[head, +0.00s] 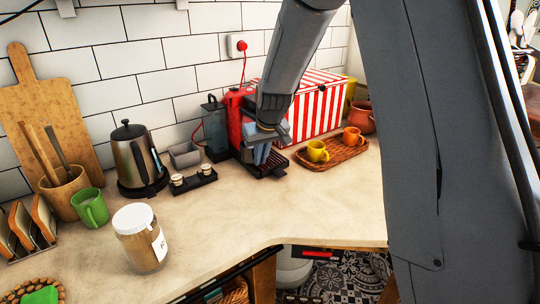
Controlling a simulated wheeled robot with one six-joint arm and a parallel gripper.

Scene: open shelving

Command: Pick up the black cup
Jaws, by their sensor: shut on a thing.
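My gripper (263,150) reaches down in front of the red coffee machine (237,104), just above its black drip tray (270,168). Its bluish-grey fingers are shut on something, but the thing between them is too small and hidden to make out. I cannot clearly tell a black cup apart from the dark parts of the machine and the gripper. My arm covers part of the machine.
A striped box (318,100) stands behind. A kettle (137,158), green mug (91,207) and jar (140,240) are left.

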